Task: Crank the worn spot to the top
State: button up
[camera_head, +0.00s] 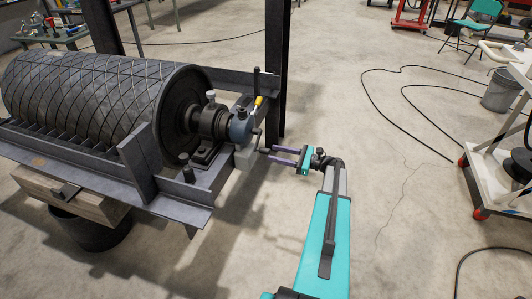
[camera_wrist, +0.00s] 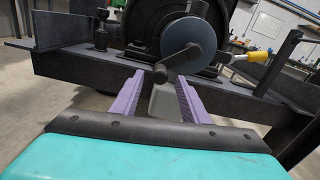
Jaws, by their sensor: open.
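The conveyor pulley (camera_head: 95,100) is a dark drum with a diamond-grooved cover, lying in a steel frame at the left of the head view. I cannot make out a worn spot on its visible side. A blue-grey disc (camera_head: 240,127) sits at its shaft end, and also faces me in the wrist view (camera_wrist: 188,45). A short dark crank arm runs from the disc down-left to a crank grip (camera_wrist: 160,73). My gripper (camera_head: 268,156) is open beside the shaft end. In the wrist view its purple fingers (camera_wrist: 159,82) stand either side of the crank grip, apparently without closing on it.
A yellow-handled lever (camera_head: 258,101) stands right of the disc. A dark upright post (camera_head: 276,70) rises behind it. A wooden beam (camera_head: 70,195) and black bucket (camera_head: 92,230) are below the frame. Floor to the right is open, with cables.

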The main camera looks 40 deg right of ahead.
aim_at(266, 151)
jog(key=shift+x, duration=2.55)
grip_shut()
